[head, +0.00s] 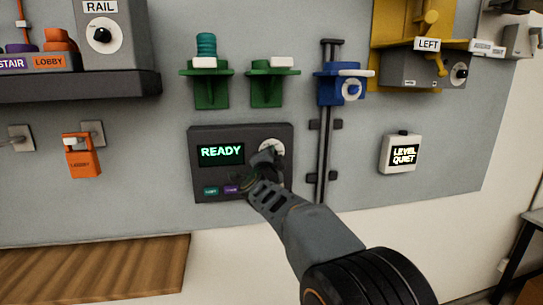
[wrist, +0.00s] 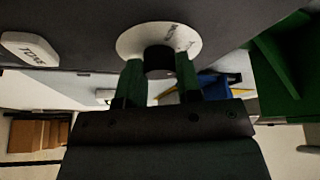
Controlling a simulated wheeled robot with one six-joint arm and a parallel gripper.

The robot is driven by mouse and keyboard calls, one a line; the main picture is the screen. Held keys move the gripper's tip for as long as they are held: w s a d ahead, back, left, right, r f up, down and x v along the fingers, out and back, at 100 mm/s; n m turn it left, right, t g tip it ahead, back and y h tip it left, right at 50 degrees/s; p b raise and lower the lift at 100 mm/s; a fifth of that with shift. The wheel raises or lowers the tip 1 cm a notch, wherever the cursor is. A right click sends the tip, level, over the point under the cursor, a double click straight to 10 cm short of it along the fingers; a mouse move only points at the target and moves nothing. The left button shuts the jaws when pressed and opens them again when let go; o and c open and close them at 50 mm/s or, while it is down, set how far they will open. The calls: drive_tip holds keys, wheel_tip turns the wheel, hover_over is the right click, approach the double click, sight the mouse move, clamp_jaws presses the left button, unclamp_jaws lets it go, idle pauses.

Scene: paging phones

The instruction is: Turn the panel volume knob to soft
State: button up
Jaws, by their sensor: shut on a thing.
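The dark panel (head: 215,131) on the wall has a lit screen (head: 221,153) reading "READY". Its volume knob sits on a pale round dial (head: 272,147), at the panel's upper right. In the wrist view, the black knob (wrist: 159,62) stands out from the white dial (wrist: 130,42). My gripper (head: 266,158) reaches the knob from the lower right; in the wrist view its two green-looking fingers (wrist: 159,78) are shut on the knob, one on each side. The dial's print is partly hidden and too small to read, so I cannot tell the setting.
Green brackets (head: 210,90) and a blue holder (head: 341,90) are above the panel. A black vertical rail (head: 325,150) stands just right of it. A white box (head: 400,153) reads "LEVEL QUIET".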

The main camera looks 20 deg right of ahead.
drive_tip(key=shift+r+m+g+p, duration=0.15)
drive_tip(key=shift+m+g+p, duration=0.3)
drive_tip(key=shift+m, duration=0.65)
drive_tip(key=o, duration=0.9)
drive_tip(key=shift+o, duration=0.2)
drive_tip(key=shift+s+a, duration=0.1)
drive_tip(key=b+v, duration=0.1)
drive_tip(key=v, duration=1.2)
drive_tip(key=shift+s+b, duration=0.25)
drive_tip(key=shift+b, duration=0.15)
drive_tip(key=shift+a, duration=0.2)
